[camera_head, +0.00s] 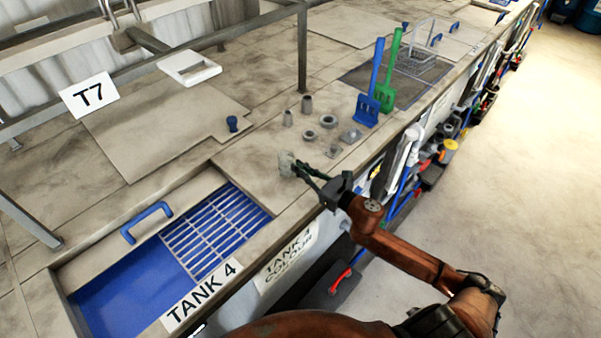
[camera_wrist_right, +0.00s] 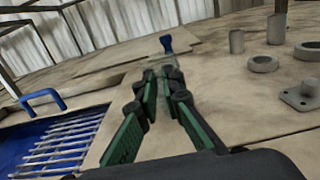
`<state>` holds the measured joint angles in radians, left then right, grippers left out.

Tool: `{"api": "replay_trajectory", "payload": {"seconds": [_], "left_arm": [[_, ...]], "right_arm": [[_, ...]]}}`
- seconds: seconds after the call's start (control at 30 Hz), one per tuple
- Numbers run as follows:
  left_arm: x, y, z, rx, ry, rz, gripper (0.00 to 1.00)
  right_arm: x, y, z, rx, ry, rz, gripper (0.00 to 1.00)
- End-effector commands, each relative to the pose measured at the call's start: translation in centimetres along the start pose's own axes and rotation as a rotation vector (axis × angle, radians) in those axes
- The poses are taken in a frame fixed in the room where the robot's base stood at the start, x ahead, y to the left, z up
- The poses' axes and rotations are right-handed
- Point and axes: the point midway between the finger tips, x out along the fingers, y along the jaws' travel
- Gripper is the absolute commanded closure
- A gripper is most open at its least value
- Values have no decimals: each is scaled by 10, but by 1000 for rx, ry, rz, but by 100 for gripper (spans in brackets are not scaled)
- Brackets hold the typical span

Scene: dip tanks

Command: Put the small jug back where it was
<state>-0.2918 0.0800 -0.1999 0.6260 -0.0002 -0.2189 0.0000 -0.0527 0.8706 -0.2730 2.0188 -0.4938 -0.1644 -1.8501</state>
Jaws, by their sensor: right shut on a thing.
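My right gripper (camera_head: 298,168) reaches over the worktop beside the open tank and is shut on a small pale grey thing (camera_head: 286,161), which looks like the small jug. In the right wrist view the gripper's green-padded fingers (camera_wrist_right: 164,88) close around it and hide most of it. Only a little of the grey thing (camera_wrist_right: 170,72) shows between the fingertips. I cannot tell whether it touches the worktop. My left gripper is not in view.
Several grey cylinders, rings and blocks (camera_head: 328,121) stand beyond the gripper. Blue (camera_head: 366,110) and green (camera_head: 385,97) slotted paddles stand upright behind them. The open tank (camera_head: 125,290) with a blue grating lies left. A blue knob (camera_head: 232,123) sits on a lid.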

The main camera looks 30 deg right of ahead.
Motion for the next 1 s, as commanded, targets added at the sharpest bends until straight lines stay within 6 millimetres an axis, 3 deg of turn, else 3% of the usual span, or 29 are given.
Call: {"api": "replay_trajectory", "payload": {"seconds": [0.13,0.5,0.53,0.77,1.0], "left_arm": [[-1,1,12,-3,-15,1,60],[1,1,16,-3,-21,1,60],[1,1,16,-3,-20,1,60],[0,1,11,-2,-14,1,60],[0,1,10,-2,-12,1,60]], "right_arm": [[0,0,-16,3,0,-2,100],[0,0,-21,0,0,-1,100],[0,0,-22,0,1,-1,92],[0,0,-20,0,0,-1,76],[0,0,-20,0,0,-1,75]]}}
